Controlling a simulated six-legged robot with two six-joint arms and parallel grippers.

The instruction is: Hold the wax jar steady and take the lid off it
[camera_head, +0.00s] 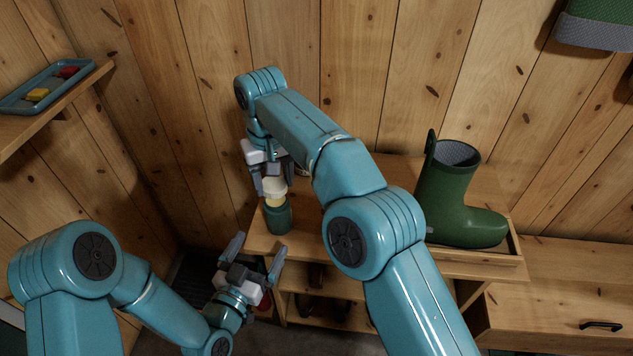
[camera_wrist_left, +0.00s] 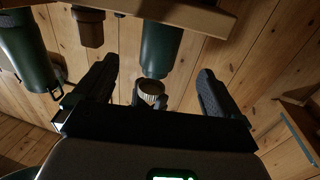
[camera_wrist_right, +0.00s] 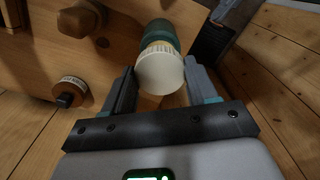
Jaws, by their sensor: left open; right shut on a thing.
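The green wax jar (camera_head: 278,218) stands upright near the left front corner of the wooden bench top. Its pale cream lid (camera_head: 273,188) is directly above it, with a yellow band between lid and green body. The right wrist view shows the lid (camera_wrist_right: 160,72) between the right fingers. My right gripper (camera_head: 273,182) is shut on the lid from above. I cannot tell whether the lid still touches the neck. My left gripper (camera_head: 260,246) is open and empty, lower and in front of the jar. The jar also shows in the left wrist view (camera_wrist_left: 160,48), beyond the open fingers, untouched by them.
A green boot (camera_head: 455,205) stands in a low wooden tray at the right of the bench. A blue tray (camera_head: 45,88) with small red and yellow items sits on the left wall shelf. Lower bench shelves (camera_head: 330,283) hold dark items. My right arm hides the bench's middle.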

